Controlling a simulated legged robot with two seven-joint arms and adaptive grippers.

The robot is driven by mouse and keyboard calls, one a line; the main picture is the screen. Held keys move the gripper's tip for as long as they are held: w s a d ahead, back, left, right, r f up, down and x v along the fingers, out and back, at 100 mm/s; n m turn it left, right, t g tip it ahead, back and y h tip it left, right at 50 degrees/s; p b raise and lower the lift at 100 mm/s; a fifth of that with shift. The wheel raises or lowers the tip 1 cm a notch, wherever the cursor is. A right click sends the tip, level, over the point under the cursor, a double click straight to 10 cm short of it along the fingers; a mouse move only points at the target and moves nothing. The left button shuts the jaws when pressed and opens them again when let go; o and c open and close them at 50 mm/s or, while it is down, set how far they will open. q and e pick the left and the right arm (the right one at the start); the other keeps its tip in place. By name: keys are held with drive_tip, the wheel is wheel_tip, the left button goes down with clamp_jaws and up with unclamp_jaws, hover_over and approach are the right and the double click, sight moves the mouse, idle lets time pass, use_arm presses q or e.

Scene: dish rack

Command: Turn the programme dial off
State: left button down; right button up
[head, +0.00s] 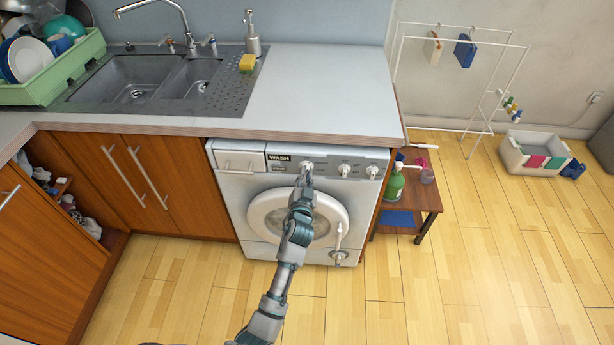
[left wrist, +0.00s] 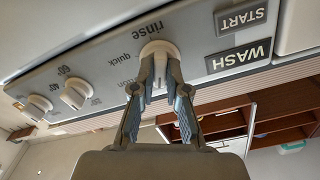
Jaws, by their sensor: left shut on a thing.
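The white programme dial (left wrist: 158,50) is on the grey control panel of the washing machine. It shows at the middle of the left wrist view, with the words "rinse" and "quick" beside it. My left gripper (left wrist: 160,78) is shut on this dial, one finger on each side. In the head view my left gripper (head: 306,176) reaches up to the panel and hides part of the dial (head: 307,165). The washing machine (head: 235,193) stands under the counter with its round door behind my arm. My right gripper is not in view.
Two more dials (head: 344,170) (head: 372,171) sit right of the programme dial. A START button (left wrist: 241,17) and a WASH label (left wrist: 238,57) are beside it. A small wooden table (head: 428,197) with a green bottle (head: 393,186) stands right of the machine. The floor in front is clear.

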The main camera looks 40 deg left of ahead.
use_arm(q)
drive_tip(key=n, duration=0.2)
drive_tip(key=f+n, duration=0.1)
drive_tip(key=n, duration=0.1)
drive_tip(key=shift+n, duration=0.3)
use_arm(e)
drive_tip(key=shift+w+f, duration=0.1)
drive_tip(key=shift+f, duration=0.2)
use_arm(q)
drive_tip(key=c, duration=1.2)
unclamp_jaws()
drive_tip(key=shift+r, duration=0.15)
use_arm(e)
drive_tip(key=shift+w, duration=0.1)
use_arm(q)
drive_tip(key=shift+r, duration=0.1)
